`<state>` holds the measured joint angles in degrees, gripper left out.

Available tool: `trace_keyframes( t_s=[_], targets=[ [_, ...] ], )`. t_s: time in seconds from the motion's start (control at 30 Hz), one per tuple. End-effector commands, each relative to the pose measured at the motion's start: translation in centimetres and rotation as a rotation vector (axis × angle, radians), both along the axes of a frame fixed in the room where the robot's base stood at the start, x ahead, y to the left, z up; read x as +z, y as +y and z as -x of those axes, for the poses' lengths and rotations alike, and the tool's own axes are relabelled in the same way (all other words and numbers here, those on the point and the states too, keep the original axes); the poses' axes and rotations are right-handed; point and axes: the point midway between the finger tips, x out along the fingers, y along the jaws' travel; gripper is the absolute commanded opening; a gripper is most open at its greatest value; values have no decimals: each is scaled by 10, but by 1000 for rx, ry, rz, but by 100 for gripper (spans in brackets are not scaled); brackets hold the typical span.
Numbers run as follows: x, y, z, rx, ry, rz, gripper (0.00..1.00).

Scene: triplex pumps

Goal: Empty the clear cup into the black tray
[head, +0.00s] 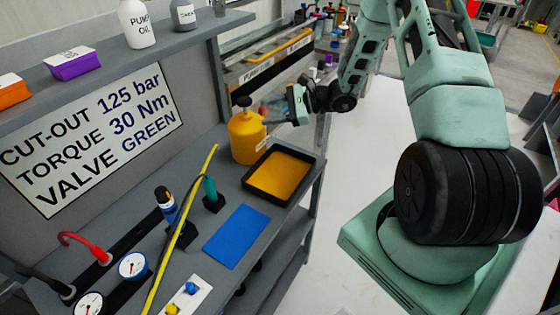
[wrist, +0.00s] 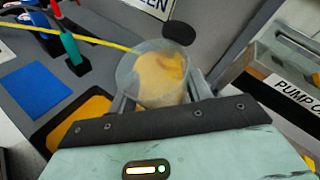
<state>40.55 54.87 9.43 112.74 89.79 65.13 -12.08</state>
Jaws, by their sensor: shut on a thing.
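The clear cup (wrist: 128,72) is held between my gripper's fingers (wrist: 158,92) in the wrist view, its open rim facing the camera. Tan-yellow shows inside its outline; I cannot tell whether this is contents or the yellow jug seen through the wall. The black tray (head: 249,190) lies on the grey bench near its right edge, with a flat orange-yellow surface inside. Its orange inside shows at lower left in the wrist view (wrist: 92,106), partly hidden by my gripper. In the head view my gripper (head: 274,121) is beside the jug, above and behind the tray; the cup is hardly discernible there.
The yellow jug (head: 246,138) with a black cap stands just behind the tray. Open floor lies right of the bench.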

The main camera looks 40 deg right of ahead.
Motion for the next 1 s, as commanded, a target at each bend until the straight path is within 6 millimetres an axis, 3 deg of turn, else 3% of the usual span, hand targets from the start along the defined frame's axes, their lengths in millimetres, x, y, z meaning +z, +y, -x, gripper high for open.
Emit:
trace_keyframes(
  t_s=[0.6, 1.0],
  targets=[
    [-7, -12, -28, 2, 369, -158, 26],
    [-10, -14, -31, 2, 437, -189, 26]
  ],
)
